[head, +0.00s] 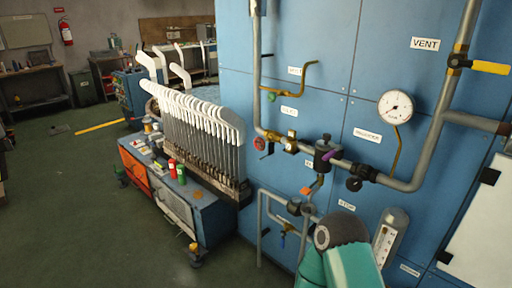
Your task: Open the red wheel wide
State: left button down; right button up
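A small red wheel (260,143) sits on the pipework on the blue panel, left of a brass valve body (290,142). It is small in the head view and seen at an angle, so I cannot tell how far it is turned. A teal link of mine with a dark rounded end rises from the bottom edge, below the pipes. Neither gripper's fingers show, and nothing of mine touches the wheel.
Grey pipes (415,170) cross the blue panel (385,60), with a round gauge (396,107), a yellow-handled valve (489,67) and a purple-handled valve (331,155). A cart (207,211) with a rack of white sock forms (200,118) stands left. Green floor is clear at lower left.

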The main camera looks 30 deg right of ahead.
aim_at(261, 142)
jog(key=z, duration=0.1)
jog(key=i, duration=0.95)
jog(key=u, duration=0.05)
